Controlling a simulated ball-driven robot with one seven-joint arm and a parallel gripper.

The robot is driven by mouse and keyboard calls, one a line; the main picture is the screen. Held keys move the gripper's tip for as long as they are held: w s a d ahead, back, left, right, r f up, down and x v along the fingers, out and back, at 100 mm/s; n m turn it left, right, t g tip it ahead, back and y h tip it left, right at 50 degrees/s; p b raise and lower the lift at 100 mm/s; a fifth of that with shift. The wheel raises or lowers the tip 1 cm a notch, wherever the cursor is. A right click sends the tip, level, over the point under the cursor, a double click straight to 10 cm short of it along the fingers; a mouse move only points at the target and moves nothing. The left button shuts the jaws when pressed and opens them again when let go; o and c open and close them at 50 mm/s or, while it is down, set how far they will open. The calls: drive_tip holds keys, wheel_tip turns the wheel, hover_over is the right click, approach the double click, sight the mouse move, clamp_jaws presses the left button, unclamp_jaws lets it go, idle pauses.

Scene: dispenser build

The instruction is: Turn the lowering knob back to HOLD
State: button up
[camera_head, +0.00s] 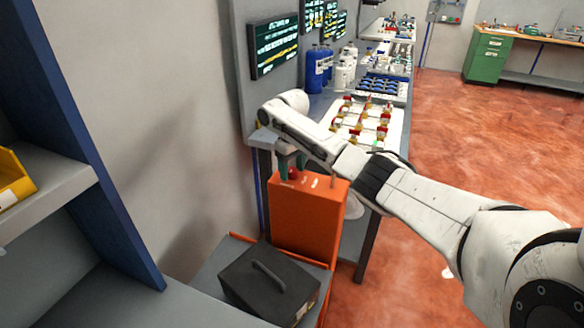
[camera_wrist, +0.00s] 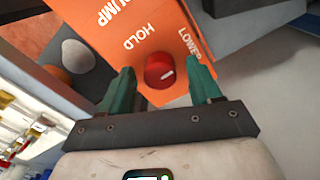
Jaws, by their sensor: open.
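The red lowering knob (camera_wrist: 159,71) sits on the orange lift unit (camera_wrist: 178,30), between the printed words HOLD and LOWER. Its white mark points to the right, toward the LOWER side. The word PUMP is partly cut off at the top. My gripper (camera_wrist: 160,68) is open, with one teal finger on each side of the knob and a visible gap to each. In the head view, my gripper (camera_head: 288,160) points down at the top of the orange unit (camera_head: 305,222). The knob shows there as a small red spot (camera_head: 293,174), close to the fingers.
A dark case with a handle (camera_head: 262,292) rests on a platform in front of the orange unit. A workbench (camera_head: 315,104) with bottles and racks stands behind. Shelving with a yellow bin (camera_head: 14,180) is at left. Red floor (camera_head: 465,130) is open at right.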

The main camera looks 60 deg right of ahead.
drive_tip(key=c, duration=1)
drive_tip(key=shift+c, duration=0.2)
drive_tip(key=n+p, duration=0.1)
drive_tip(key=n, duration=0.3)
drive_tip(key=shift+r+n, duration=0.1)
drive_tip(key=shift+n, duration=0.3)
drive_tip(key=n+p, duration=0.1)
drive_tip(key=n, duration=0.3)
drive_tip(key=shift+n, duration=0.3)
drive_tip(key=n, duration=0.4)
drive_tip(key=shift+n, duration=2.1)
